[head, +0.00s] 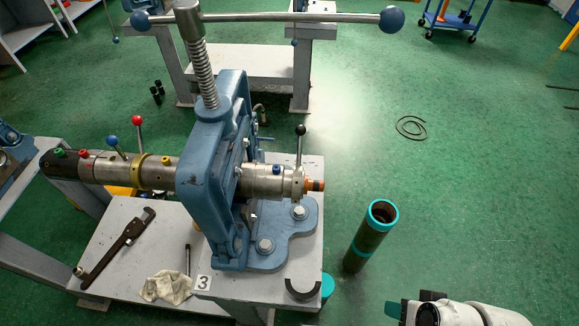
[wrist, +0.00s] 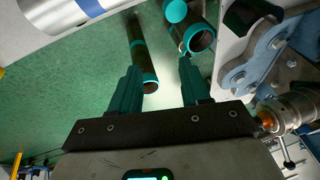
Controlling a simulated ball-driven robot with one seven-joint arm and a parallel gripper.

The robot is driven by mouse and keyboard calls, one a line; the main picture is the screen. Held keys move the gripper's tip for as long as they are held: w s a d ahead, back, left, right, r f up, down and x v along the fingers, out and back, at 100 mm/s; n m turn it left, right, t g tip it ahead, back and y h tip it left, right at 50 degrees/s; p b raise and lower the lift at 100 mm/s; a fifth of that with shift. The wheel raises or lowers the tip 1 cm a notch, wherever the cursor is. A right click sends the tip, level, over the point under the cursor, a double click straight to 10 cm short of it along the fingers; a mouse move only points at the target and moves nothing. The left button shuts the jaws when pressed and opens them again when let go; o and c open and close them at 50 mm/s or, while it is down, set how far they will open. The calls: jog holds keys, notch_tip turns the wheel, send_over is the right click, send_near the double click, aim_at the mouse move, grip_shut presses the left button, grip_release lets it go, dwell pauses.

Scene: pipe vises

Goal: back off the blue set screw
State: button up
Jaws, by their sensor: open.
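The blue set screw (head: 276,168) is a small blue cap on top of the steel tool body (head: 262,181), right of the blue vise frame (head: 207,170). I cannot make out this screw in the wrist view, where the tool's orange-tipped end (wrist: 268,122) shows at the right edge. My gripper (wrist: 159,63) is open, its two teal fingers apart with nothing between them. In the head view, part of my white arm shows at the bottom right, well below and right of the screw.
Red (head: 82,153), green (head: 58,153) and yellow (head: 165,160) caps sit on the left tool section. A black-knobbed lever (head: 300,145) stands just right of the blue screw. A teal-rimmed pipe (head: 370,240) stands on the floor. A pipe wrench (head: 118,247) lies on the lower shelf.

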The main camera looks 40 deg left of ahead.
jog(key=w+a+r+n+y+b, duration=0.1)
jog(key=w+a+r+n, duration=0.25)
jog(key=a, duration=0.45)
jog(key=w+a+r+n, duration=0.2)
jog(key=w+a+r, duration=0.2)
jog(key=a, duration=0.4)
jog(key=n+g+b, duration=0.1)
jog(key=n+g, duration=0.1)
jog(key=n, duration=0.5)
send_near(277, 167)
jog(key=x, duration=0.8)
jog(key=shift+a+p, duration=0.1)
jog(key=shift+p, duration=0.2)
jog(key=shift+c, duration=0.4)
grip_shut()
